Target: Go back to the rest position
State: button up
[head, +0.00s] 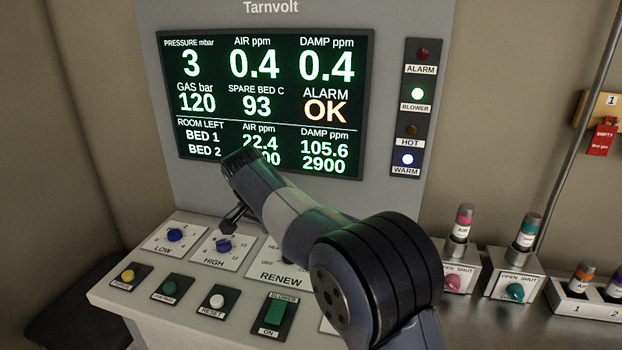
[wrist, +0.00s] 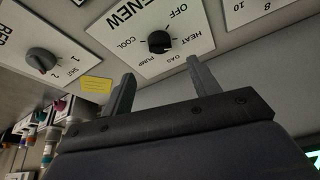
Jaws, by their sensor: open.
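My gripper (head: 234,216) hangs over the sloped control panel (head: 130,293) in the head view, in front of the screen and close above the HIGH knob (head: 224,245). I cannot tell whether it touches that knob. In the wrist view my gripper (wrist: 162,85) shows two fingers spread apart with nothing between them. The RENEW knob (wrist: 159,42) stands beyond the fingers there, its plate reading OFF, HEAT, GAS, PUMP and COOL. In the head view my arm hides most of that plate.
The screen (head: 265,104) reads ALARM OK. The BLOWER (head: 418,94) and WARM (head: 407,159) lamps are lit. The LOW knob (head: 175,235) and several buttons sit on the panel. Capped bottles stand in holders (head: 512,285) on the right bench. A bed knob (wrist: 42,60) shows in the wrist view.

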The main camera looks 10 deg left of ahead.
jog(key=p+x, duration=0.1)
jog(key=x, duration=0.9)
jog(key=shift+s, duration=0.1)
jog(key=shift+n, duration=0.3)
jog(key=shift+r, duration=0.1)
